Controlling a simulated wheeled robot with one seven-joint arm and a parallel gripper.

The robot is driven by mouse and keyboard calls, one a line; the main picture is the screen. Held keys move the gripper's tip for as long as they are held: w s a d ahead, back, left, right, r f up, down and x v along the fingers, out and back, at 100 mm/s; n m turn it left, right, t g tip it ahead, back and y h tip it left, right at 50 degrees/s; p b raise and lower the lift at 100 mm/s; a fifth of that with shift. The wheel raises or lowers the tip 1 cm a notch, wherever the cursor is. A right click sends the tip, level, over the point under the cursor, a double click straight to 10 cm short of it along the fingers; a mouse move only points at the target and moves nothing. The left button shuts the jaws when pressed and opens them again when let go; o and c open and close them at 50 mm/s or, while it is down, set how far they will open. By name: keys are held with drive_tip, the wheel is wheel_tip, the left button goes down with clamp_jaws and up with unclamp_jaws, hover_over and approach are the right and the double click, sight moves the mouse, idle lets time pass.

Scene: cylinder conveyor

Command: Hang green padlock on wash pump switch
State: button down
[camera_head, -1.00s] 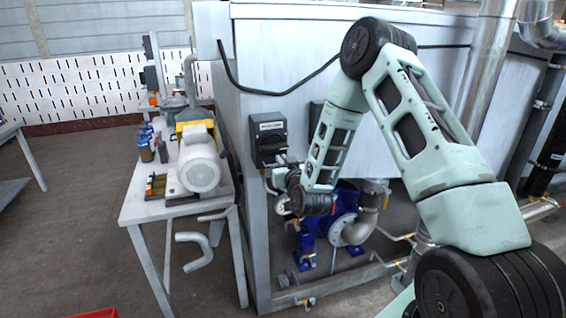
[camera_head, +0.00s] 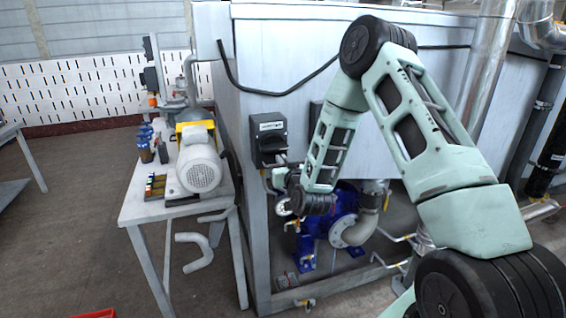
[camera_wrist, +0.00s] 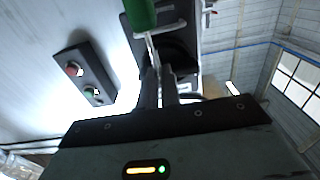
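The wash pump switch (camera_head: 268,138) is a black box with a pale label on the corner of the grey cabinet. The green padlock (camera_wrist: 140,14) shows at the top of the wrist view, partly cut off by the frame edge, with silver metal beside and below it. My gripper (camera_wrist: 158,82) has its two dark fingers close together with a thin silver piece between them, seemingly part of the padlock. The black switch lies just behind the fingertips. I cannot tell whether the shackle passes through the switch. In the head view, my gripper (camera_head: 272,172) is just below the switch; the padlock is not clear there.
A black button box (camera_wrist: 85,76) with red and green buttons is on the cabinet face beside my gripper. A blue pump (camera_head: 310,240) with pipes stands below. A table (camera_head: 135,208) with a grey motor (camera_head: 198,165) stands to the left. Open floor lies further left.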

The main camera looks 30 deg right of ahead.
drive_tip(key=shift+w+d, duration=0.1)
drive_tip(key=shift+w, duration=0.2)
drive_tip(key=shift+w, duration=0.35)
drive_tip(key=shift+w+d, duration=0.15)
drive_tip(key=shift+w, duration=0.2)
drive_tip(key=shift+w+d+b, duration=0.25)
drive_tip(key=shift+w+b, duration=0.2)
drive_tip(key=shift+w, duration=0.2)
drive_tip(key=shift+w+r+b, duration=0.1)
drive_tip(key=shift+w+b, duration=0.15)
drive_tip(key=shift+b, duration=0.1)
idle(0.6)
drive_tip(key=shift+f, duration=0.2)
drive_tip(key=shift+f+b, duration=1.25)
drive_tip(key=shift+b, duration=0.1)
